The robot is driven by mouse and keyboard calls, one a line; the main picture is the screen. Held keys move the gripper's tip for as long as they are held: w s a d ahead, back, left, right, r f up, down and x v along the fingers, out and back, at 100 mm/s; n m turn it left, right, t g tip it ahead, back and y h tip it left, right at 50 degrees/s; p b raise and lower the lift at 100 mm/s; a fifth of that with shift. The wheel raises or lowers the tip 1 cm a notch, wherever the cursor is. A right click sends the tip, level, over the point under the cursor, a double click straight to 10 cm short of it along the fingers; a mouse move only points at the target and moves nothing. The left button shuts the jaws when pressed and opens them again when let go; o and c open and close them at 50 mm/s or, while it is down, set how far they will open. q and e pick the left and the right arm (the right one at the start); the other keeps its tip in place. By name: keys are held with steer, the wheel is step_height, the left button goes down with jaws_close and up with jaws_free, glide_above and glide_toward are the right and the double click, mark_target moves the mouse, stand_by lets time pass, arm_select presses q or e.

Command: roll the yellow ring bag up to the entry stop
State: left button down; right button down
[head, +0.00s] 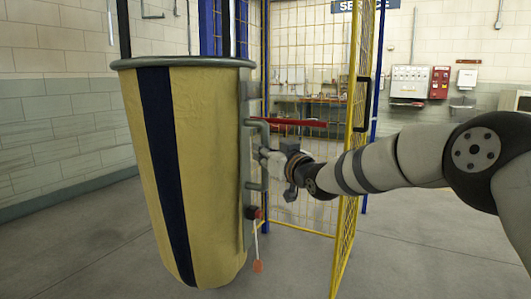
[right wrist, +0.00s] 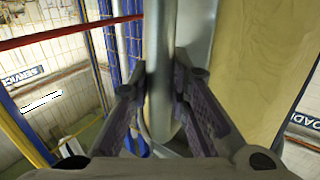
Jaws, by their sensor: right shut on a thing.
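The yellow ring bag (head: 207,170) hangs at left centre in the head view, a tall tub of yellow cloth with a dark navy stripe and a grey ring round its top. A grey tube handle (head: 249,185) stands on its right side. My right gripper (head: 264,157) reaches in from the right and is shut on this handle. In the right wrist view the two fingers (right wrist: 163,85) close on both sides of the grey tube (right wrist: 158,35), with the yellow cloth (right wrist: 262,70) beside it. I cannot pick out the entry stop. My left gripper is not in view.
A yellow mesh door (head: 348,150) stands open just right of the bag, close to my right arm, with mesh panels (head: 305,50) behind. A red bar (head: 300,122) runs behind the handle. Grey floor (head: 420,250) at right is clear.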

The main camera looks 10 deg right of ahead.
steer(key=shift+f, duration=0.1)
steer(key=c, duration=1.5)
jaws_free()
steer(key=v, duration=1.2)
